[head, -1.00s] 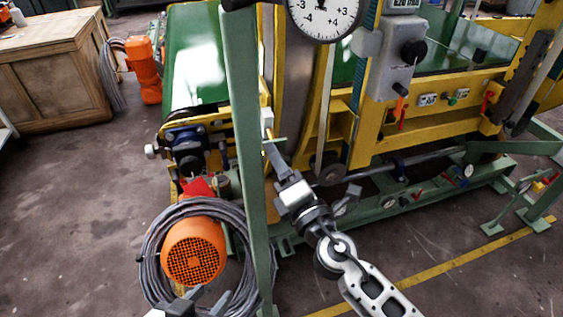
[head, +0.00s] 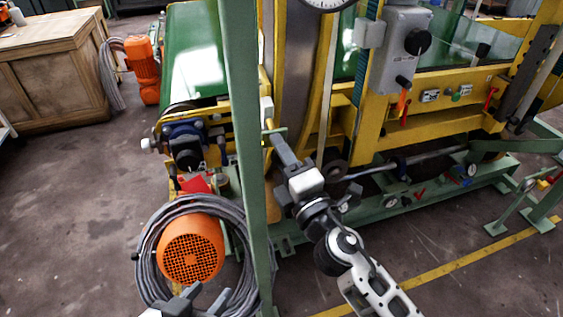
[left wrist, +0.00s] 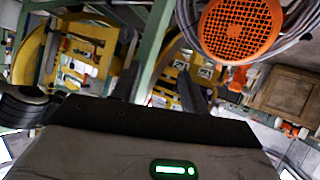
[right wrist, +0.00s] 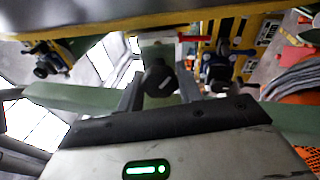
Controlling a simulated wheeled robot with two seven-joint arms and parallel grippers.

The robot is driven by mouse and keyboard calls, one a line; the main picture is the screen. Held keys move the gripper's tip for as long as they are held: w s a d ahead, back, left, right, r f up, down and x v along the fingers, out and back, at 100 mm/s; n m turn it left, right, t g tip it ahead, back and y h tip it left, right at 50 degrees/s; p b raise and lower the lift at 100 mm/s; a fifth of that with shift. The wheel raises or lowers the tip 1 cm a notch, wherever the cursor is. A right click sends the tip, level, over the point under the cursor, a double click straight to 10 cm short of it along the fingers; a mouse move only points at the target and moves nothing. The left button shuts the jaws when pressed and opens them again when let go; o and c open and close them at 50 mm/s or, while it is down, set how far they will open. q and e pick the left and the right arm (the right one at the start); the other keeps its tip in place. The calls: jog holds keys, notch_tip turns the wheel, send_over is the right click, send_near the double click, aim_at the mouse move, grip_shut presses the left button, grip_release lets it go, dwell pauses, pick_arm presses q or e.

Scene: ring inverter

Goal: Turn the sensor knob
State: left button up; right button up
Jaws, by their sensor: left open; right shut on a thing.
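A round black knob (right wrist: 158,83) with a white mark sits on a pale grey-green block (right wrist: 155,52) in the right wrist view. My right gripper (right wrist: 158,76) is shut on this knob, with one finger on each side. In the head view my right gripper (head: 273,138) reaches up beside the green post, close under a small white box (head: 267,109); the knob cannot be made out there. My left gripper (head: 205,299) is open and empty low in the head view, in front of the orange motor. Its spread fingers (left wrist: 164,88) also show in the left wrist view.
The green upright post (head: 246,150) stands just left of my right gripper. The orange motor (head: 190,250) lies inside coiled grey cable (head: 148,238). The yellow machine frame (head: 350,125) and a grey switch box (head: 398,60) stand behind.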

jog(key=m+b, duration=0.2)
jog(key=m, duration=0.2)
jog(key=shift+m+b, duration=0.3)
dwell(0.5)
jog(key=o, duration=1)
jog(key=shift+s, duration=0.1)
